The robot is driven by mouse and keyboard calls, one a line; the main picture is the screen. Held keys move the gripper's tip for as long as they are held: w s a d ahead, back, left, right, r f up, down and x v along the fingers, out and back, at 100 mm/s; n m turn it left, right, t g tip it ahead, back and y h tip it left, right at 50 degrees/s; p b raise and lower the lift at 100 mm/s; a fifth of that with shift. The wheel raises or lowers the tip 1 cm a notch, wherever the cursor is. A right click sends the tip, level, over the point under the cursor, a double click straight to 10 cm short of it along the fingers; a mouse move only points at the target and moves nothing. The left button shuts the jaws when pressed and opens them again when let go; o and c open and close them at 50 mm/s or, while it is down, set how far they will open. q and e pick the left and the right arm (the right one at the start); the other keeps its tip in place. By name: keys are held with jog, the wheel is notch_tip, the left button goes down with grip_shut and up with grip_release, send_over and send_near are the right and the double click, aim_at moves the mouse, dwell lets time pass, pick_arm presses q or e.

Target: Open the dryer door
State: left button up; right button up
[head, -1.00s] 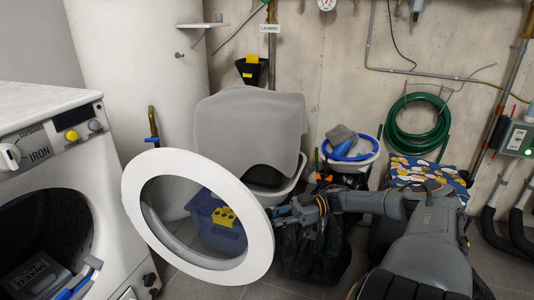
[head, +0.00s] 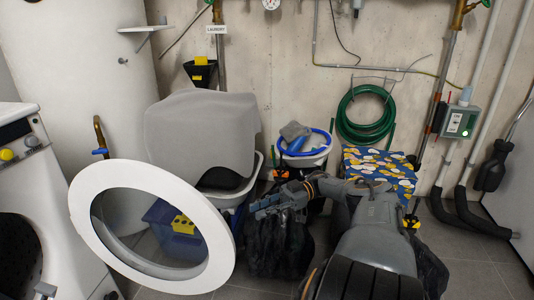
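The dryer door (head: 222,255), a white ring with a clear round window, stands swung out from the white dryer (head: 70,250) at the left. The dryer's dark drum opening (head: 15,262) is uncovered and partly cut off by the frame edge. My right gripper (head: 258,206) is just right of the door's right rim, pointing left, with a small gap seen between them. It appears to hold nothing. Its fingers are small against dark bags, so I cannot tell whether they are open or shut. My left gripper is not in view.
A blue bin (head: 160,216) shows through the door window. A laundry basket under grey cloth (head: 200,130) stands behind the door. Black bags (head: 280,245) lie under my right gripper. A green hose (head: 365,130) hangs on the wall. Grey floor is clear at right (head: 470,270).

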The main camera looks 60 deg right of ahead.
jog(key=shift+v, duration=0.9)
